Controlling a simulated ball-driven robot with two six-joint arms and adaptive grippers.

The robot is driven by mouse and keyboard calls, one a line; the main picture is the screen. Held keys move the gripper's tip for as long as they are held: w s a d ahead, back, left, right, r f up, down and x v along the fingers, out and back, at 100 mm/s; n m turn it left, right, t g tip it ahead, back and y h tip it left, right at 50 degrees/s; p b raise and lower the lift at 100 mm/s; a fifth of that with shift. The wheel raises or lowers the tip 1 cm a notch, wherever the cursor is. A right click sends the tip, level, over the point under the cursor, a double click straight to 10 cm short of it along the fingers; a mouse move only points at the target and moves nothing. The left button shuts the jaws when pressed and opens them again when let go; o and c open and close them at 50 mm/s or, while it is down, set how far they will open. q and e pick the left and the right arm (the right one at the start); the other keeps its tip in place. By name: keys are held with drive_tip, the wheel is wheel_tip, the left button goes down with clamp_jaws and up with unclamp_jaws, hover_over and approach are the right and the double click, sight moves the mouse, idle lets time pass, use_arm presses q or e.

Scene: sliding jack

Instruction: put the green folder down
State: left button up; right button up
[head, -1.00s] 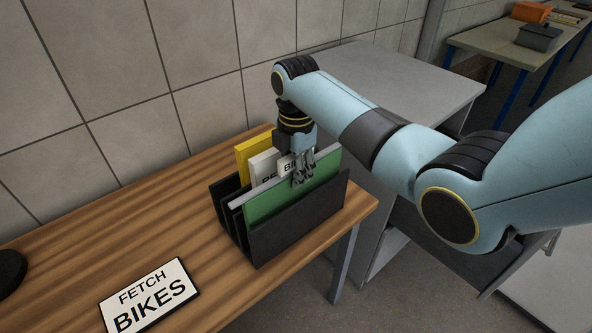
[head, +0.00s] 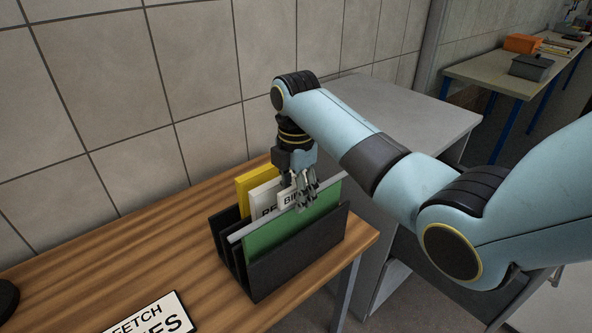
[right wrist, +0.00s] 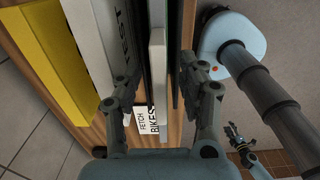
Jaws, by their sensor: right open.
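The green folder (head: 285,228) stands upright in the front slot of the black file rack (head: 300,268) on the wooden table, its pale top edge above the rack's wall. My right gripper (head: 306,200) is over that edge, its fingers spread. In the right wrist view the folder's pale edge (right wrist: 157,65) runs between the two open fingers (right wrist: 158,92), with a gap on each side. My left gripper is not in the head view; a small light-blue gripper (right wrist: 238,138) low in the right wrist view looks like it, its jaws too small to judge.
A yellow folder (head: 247,182) and a white lettered folder (head: 264,198) stand behind the green one. A "FETCH BIKES" sign (head: 155,318) lies on the table (head: 110,250). A grey cabinet (head: 400,110) stands to the right.

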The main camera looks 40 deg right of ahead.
wheel_tip(320, 180, up, 9)
drive_tip(key=shift+f+b, duration=0.15)
drive_tip(key=shift+b, duration=0.35)
drive_tip(key=shift+f, duration=0.1)
